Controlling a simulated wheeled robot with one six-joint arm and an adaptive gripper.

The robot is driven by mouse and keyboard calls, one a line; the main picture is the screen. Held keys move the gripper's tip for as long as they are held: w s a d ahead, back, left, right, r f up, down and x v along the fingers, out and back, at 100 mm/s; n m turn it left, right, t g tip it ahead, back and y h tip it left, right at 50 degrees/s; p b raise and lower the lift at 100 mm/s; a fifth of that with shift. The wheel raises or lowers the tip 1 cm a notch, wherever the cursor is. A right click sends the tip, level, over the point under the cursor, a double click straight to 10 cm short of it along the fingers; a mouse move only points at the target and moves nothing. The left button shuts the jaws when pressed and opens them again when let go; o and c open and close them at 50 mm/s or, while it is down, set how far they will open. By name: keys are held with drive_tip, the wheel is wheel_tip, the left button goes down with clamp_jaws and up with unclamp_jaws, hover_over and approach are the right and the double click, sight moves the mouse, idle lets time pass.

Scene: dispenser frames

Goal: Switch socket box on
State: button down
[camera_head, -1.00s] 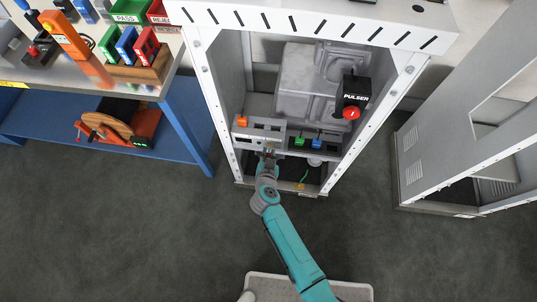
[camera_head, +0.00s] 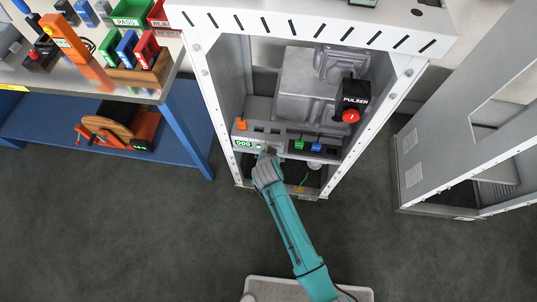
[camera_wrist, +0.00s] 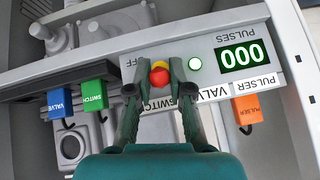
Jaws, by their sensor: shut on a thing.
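The socket box (camera_head: 273,142) is a pale panel low inside the grey cabinet frame; its front also shows in the wrist view (camera_wrist: 110,72). A red and yellow switch knob (camera_wrist: 159,74) sits near "FF" lettering, the rest of that word being covered. My gripper (camera_wrist: 160,67) is shut on this knob, one finger on each side. In the head view my gripper (camera_head: 267,153) reaches the box front, and the knob is hidden there.
Orange pulser (camera_wrist: 248,112), green switch (camera_wrist: 93,94) and blue valve (camera_wrist: 59,103) plugs sit close by. A black pulser box with a red button (camera_head: 350,115) hangs at right in the frame. A blue workbench (camera_head: 185,120) stands left; floor in front is clear.

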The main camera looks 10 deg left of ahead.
drive_tip(key=shift+w+r, duration=0.1)
idle(0.3)
drive_tip(key=c, duration=1.1)
unclamp_jaws()
drive_tip(key=v, duration=1.2)
